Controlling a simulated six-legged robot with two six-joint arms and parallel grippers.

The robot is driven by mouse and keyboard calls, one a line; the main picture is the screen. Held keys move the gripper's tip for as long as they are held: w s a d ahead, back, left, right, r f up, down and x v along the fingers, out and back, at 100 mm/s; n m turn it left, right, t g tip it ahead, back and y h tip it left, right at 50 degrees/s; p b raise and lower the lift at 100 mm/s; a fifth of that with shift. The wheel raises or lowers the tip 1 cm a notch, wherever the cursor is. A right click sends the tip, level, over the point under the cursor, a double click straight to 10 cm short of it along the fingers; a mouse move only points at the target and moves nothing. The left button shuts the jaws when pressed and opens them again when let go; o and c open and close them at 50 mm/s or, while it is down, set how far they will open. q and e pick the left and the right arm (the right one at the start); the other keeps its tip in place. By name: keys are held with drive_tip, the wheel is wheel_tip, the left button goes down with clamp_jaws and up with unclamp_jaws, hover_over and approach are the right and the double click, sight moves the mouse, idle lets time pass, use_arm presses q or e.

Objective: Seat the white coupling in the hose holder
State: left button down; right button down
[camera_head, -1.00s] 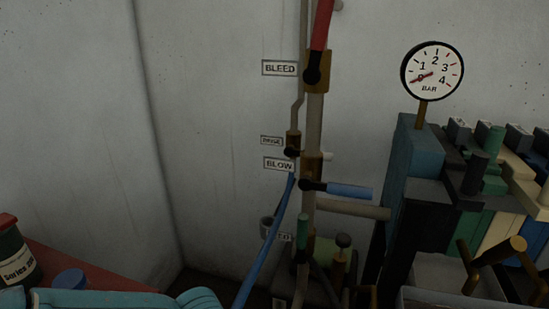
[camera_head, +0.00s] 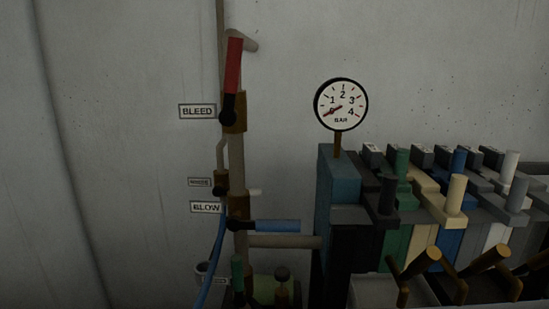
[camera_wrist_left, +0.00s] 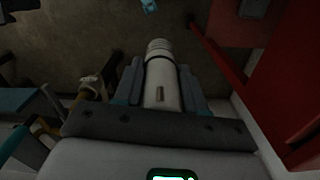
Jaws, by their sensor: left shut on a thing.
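In the left wrist view the white coupling (camera_wrist_left: 161,80), a pale ribbed cylinder, lies between the two grey fingers of my left gripper (camera_wrist_left: 161,66), which is shut on it. Its ribbed end points away from the palm. In the head view a small grey cup-like ring (camera_head: 201,268) sits low beside the pipe, at the left; it may be the hose holder, but I cannot be sure. A blue hose (camera_head: 214,262) runs down past it from near the BLOW label. Neither gripper shows in the head view.
A vertical pipe carries a red BLEED lever (camera_head: 233,65), a blue BLOW lever (camera_head: 276,225) and a green handle (camera_head: 238,273). A pressure gauge (camera_head: 341,104) stands above a row of coloured blocks (camera_head: 435,200). A red surface (camera_wrist_left: 235,75) fills the wrist view's right side.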

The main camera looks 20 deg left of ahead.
use_arm(q)
drive_tip(key=r+p, duration=0.2)
drive_tip(key=p, duration=0.1)
drive_tip(key=shift+d, duration=0.15)
drive_tip(key=w+d+r+p, duration=0.1)
drive_tip(key=w+p, duration=0.2)
drive_tip(key=w, duration=0.4)
drive_tip(key=w+d+r+p, duration=0.1)
drive_tip(key=w+r+p, duration=0.1)
drive_tip(key=w, duration=0.5)
drive_tip(key=w+r+m+p, duration=0.1)
drive_tip(key=w+r+p, duration=0.1)
drive_tip(key=w, duration=0.5)
drive_tip(key=shift+d+r+p, duration=0.25)
drive_tip(key=shift+d+p, duration=0.15)
drive_tip(key=shift+p, duration=0.45)
drive_tip(key=shift+a, duration=0.1)
